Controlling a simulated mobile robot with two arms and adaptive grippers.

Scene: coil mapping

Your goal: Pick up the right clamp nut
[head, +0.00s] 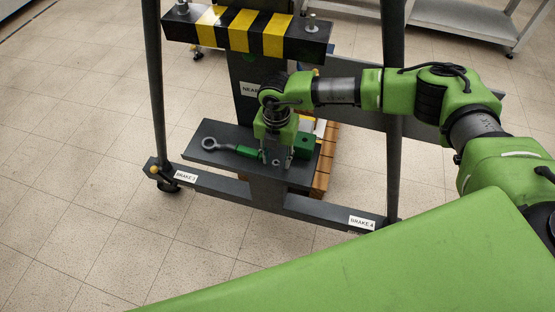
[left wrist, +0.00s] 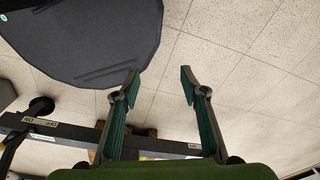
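The right clamp nut (head: 312,20) is a small metal piece standing on a bolt at the right end of the black-and-yellow striped beam (head: 240,30). A similar left nut (head: 182,7) stands at the beam's left end. My right gripper (head: 277,155) points down over the dark lower shelf (head: 205,153), well below and left of the right nut. Its fingertips are too small to tell whether they are open or shut. My left gripper shows only in the left wrist view (left wrist: 160,86), with its fingers wide apart and nothing between them.
A ring-ended tool (head: 210,144) with a green part lies on the lower shelf beside my right gripper. A green block (head: 304,145) is right of it. Dark frame posts (head: 154,80) flank the stand. A large dark rounded thing (left wrist: 85,40) is near my left gripper. Tiled floor is open at left.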

